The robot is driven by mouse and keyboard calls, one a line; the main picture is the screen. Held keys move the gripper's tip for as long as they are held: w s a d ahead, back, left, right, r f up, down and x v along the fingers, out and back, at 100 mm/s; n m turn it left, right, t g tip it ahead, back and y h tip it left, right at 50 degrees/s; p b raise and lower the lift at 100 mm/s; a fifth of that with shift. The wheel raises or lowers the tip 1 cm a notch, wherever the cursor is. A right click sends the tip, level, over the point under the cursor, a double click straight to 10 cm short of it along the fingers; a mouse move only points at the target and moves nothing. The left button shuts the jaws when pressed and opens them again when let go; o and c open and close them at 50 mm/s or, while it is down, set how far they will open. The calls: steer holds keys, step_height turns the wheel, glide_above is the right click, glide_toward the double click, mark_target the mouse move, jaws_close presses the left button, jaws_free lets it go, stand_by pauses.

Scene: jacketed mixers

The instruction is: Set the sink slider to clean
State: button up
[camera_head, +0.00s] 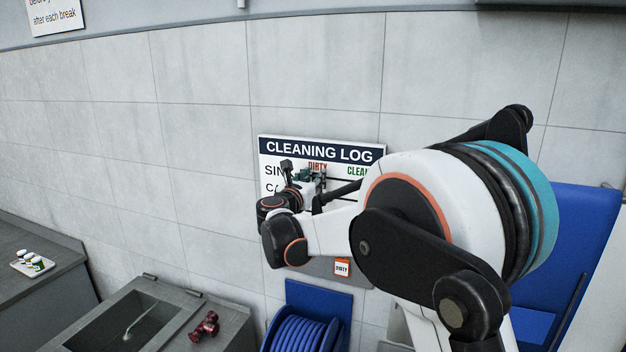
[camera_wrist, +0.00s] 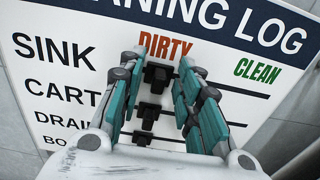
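The white cleaning log board (camera_head: 322,152) hangs on the wall, and its SINK label (camera_wrist: 55,50) shows in the wrist view. The sink slider is a black block (camera_wrist: 158,74), the topmost in a column of black sliders, under the red DIRTY heading (camera_wrist: 165,46). Its dark track (camera_wrist: 235,89) runs right to below the green CLEAN heading (camera_wrist: 258,71). My gripper (camera_wrist: 161,63) is open, with one teal finger left and one right of the sink slider. I cannot tell whether either touches it. In the head view my gripper (camera_head: 310,177) is in front of the board, hiding part of it.
Two more black sliders, cart (camera_wrist: 150,112) and drain (camera_wrist: 142,138), sit below between my fingers. A grey sink (camera_head: 130,322), a red object (camera_head: 206,327) and a blue hose reel (camera_head: 305,330) are below. Bare tiled wall lies left of the board.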

mark_target(346, 162)
jaws_close()
steer(key=s+d+b, duration=0.3)
steer(key=s+d, duration=0.1)
steer(key=d, duration=0.7)
steer(key=shift+s+d, duration=0.25)
steer(key=shift+s, duration=0.1)
steer(key=shift+o, duration=0.3)
jaws_free()
steer(key=shift+d, duration=0.1)
steer(key=shift+o, duration=0.3)
steer(key=shift+s+d, duration=0.1)
